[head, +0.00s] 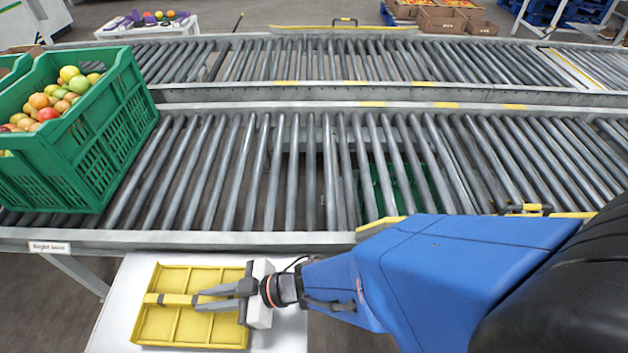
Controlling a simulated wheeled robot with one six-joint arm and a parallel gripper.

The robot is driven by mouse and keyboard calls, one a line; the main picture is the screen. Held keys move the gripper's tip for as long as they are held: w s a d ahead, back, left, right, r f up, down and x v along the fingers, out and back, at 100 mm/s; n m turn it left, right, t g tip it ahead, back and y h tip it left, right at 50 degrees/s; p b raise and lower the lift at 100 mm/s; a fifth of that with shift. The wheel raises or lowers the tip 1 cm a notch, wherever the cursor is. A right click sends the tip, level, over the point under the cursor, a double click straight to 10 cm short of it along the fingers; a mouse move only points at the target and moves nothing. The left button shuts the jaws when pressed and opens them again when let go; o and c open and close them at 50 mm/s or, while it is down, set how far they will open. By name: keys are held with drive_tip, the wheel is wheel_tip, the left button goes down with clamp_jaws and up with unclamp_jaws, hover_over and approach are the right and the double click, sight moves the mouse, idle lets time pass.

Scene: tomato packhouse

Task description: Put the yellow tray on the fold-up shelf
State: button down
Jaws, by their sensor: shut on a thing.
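The yellow tray (228,331) shows at the lower left, with raised ribs and a bar across its middle. My gripper (198,298) is over the tray from the right, its grey fingers shut on the bar. A flat white surface (283,334) lies beneath the tray, in front of the near conveyor. I cannot tell whether the tray touches it or hangs just above it. I cannot tell for sure whether this white surface is the fold-up shelf. My arm hides part of its right side.
The near roller conveyor (236,170) spans the view, with a far one (300,62) behind. A green crate (116,118) of mixed tomatoes stands on its left. A small label (49,247) sits on the front rail. Cardboard boxes (442,20) are at the back.

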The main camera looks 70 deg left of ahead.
drive_tip(key=shift+f, duration=0.65)
drive_tip(key=c, duration=1.7)
unclamp_jaws()
drive_tip(key=shift+f, duration=0.1)
drive_tip(key=shift+w+r, duration=0.25)
drive_tip(key=v, duration=1.1)
drive_tip(key=shift+w+d, duration=0.15)
drive_tip(key=shift+d, duration=0.05)
drive_tip(key=shift+r, duration=0.1)
